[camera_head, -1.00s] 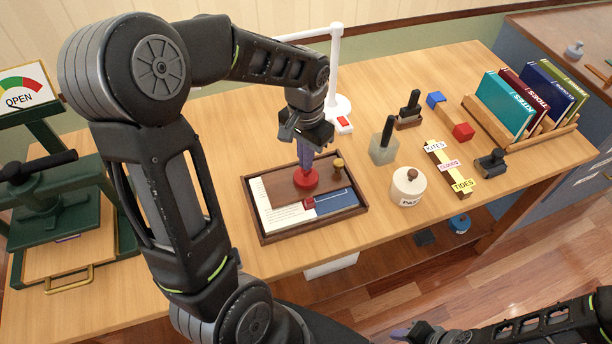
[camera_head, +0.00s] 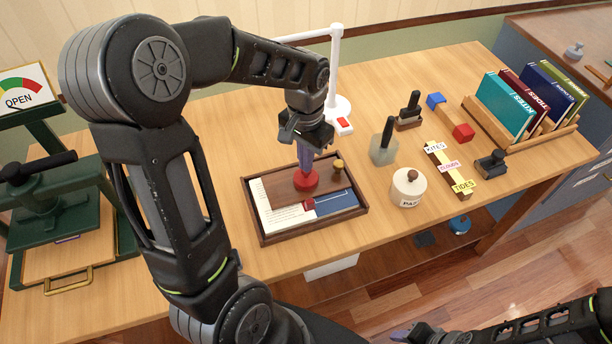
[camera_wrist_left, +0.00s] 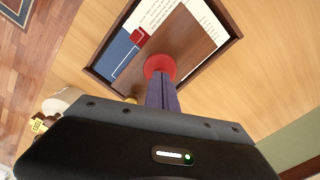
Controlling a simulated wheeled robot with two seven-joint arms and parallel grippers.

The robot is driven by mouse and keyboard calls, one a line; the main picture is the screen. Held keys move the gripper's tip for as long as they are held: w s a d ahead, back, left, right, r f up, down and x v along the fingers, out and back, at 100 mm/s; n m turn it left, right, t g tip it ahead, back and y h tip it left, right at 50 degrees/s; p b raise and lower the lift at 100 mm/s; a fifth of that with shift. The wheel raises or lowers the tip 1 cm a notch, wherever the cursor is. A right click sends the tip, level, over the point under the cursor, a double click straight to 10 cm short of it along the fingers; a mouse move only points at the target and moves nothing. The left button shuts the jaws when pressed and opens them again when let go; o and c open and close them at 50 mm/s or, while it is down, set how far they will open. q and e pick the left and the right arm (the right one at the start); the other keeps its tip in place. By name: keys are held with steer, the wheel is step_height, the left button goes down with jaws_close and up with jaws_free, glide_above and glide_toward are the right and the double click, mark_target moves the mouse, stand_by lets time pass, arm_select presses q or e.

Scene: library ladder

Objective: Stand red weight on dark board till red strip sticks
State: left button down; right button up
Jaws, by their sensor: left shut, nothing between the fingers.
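The red weight (camera_head: 306,181), a round disc, sits on the dark board (camera_head: 283,193) inside a wooden tray (camera_head: 265,239). In the left wrist view the red weight (camera_wrist_left: 157,65) lies on the brown board (camera_wrist_left: 183,45). My left gripper (camera_head: 305,165) is shut, its purple fingers pointing down onto the disc; I cannot tell whether they touch it. A red strip (camera_head: 308,204) shows at the board's front edge, between a white printed page and a blue cover; the rest is hidden. My right gripper (camera_head: 412,333) is at the bottom edge, partly cut off.
A brass knob (camera_head: 338,164) stands at the board's right end. A paste jar (camera_head: 408,188), a glass block with dark handle (camera_head: 384,143) and a label strip (camera_head: 449,168) stand to the right. A green press (camera_head: 60,205) is at left. A white lamp stand (camera_head: 335,85) rises behind.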

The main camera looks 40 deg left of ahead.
arm_select(q)
step_height(320, 180, up, 7)
steer(key=p, duration=0.5)
stand_by(0.4)
stand_by(0.5)
